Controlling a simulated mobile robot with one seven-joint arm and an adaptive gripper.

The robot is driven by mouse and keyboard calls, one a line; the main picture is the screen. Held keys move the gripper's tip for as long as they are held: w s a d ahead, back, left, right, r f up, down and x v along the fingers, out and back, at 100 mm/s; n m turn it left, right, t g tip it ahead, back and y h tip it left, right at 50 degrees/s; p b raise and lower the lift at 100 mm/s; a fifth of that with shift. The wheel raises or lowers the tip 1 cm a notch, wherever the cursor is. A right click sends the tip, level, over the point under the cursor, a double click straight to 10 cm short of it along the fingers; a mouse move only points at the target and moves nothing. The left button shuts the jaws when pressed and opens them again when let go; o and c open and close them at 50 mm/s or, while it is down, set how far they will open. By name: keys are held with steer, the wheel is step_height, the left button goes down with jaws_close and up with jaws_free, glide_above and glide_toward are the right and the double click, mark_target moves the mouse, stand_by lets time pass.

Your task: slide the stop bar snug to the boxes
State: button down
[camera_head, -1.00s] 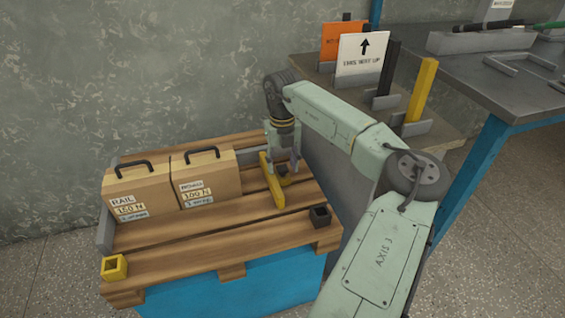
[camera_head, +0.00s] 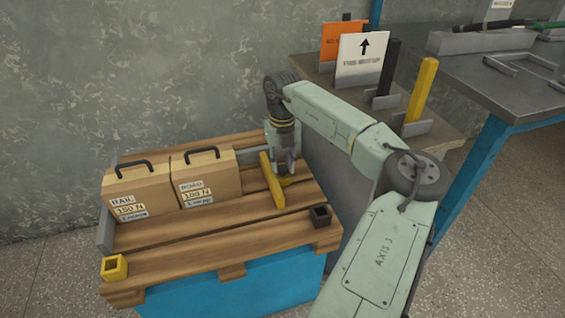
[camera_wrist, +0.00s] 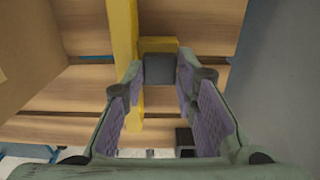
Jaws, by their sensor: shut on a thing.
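The yellow stop bar (camera_head: 272,182) lies on the wooden pallet to the right of the boxes, with a visible gap between it and the nearer box. Two cardboard boxes with black handles stand side by side: the RAIL box (camera_head: 138,192) at left and a second labelled box (camera_head: 206,178) at right. My gripper (camera_head: 284,178) is down at the bar's right side, shut on the bar's grip part. In the wrist view the bar (camera_wrist: 124,40) runs along the left of the fingers, and a yellow stub reaches from it to a dark block between them.
The pallet (camera_head: 200,246) has a grey side stop (camera_head: 106,222) at left and a grey rail behind the boxes. A yellow socket (camera_head: 114,268) and a black socket (camera_head: 320,216) sit at its front corners. A shelf with sign cards (camera_head: 360,56) stands behind my arm.

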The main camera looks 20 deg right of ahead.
steer(key=a, duration=0.8)
steer(key=shift+a, duration=0.1)
steer(key=c, duration=1.3)
jaws_free()
steer(key=shift+d, duration=0.2)
